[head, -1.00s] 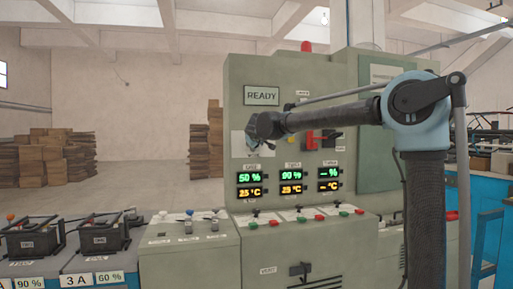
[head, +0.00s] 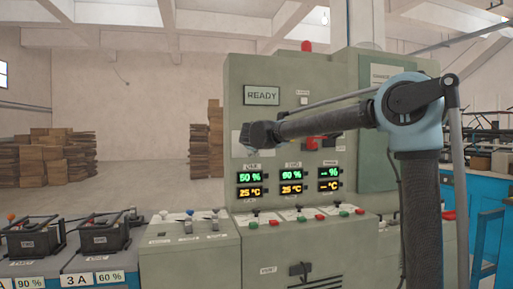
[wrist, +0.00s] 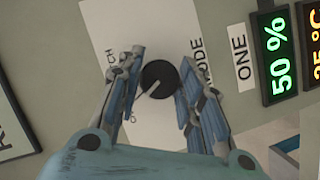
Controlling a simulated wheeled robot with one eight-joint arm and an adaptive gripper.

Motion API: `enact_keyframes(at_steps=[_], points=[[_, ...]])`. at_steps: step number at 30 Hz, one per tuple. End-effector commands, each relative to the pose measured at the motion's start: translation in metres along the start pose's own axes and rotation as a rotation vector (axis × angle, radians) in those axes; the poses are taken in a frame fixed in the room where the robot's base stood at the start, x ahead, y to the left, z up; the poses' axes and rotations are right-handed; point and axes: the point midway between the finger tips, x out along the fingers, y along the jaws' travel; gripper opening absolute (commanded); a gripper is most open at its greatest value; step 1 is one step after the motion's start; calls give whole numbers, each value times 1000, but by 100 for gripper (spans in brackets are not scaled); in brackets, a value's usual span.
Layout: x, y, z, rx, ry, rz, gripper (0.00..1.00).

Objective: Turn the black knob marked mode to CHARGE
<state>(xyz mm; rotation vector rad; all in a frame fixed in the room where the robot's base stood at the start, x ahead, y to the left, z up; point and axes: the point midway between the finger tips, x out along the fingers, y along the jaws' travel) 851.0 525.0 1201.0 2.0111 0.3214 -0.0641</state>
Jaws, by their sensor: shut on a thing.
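The black knob (wrist: 159,79) sits on a white plate (wrist: 118,22) marked MODE in the wrist view. The picture is turned, so MODE runs along the right side of the plate. Letters starting with CH show at the left, partly covered by a finger. A pale pointer line on the knob points to the lower left in this view. My gripper (wrist: 158,84) has its two fingers on either side of the knob and is shut on it. In the head view my gripper (head: 251,140) is at the panel's left side and hides the knob.
The green-grey cabinet (head: 236,100) carries a READY screen (head: 261,95), a red switch handle (head: 311,143) and green and orange displays (head: 290,182). Below is a sloped console (head: 300,235) with small levers. Batteries (head: 103,233) stand at the left.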

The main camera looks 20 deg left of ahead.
Motion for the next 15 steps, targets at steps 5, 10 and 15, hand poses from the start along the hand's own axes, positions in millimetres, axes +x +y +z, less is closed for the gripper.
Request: enact_keyframes(at_steps=[5, 10, 15], points=[[0, -1, 1, 2, -3, -1, 10], [-1, -1, 1, 3, -2, -2, 54], [0, -1, 0, 2, -1, -2, 54]])
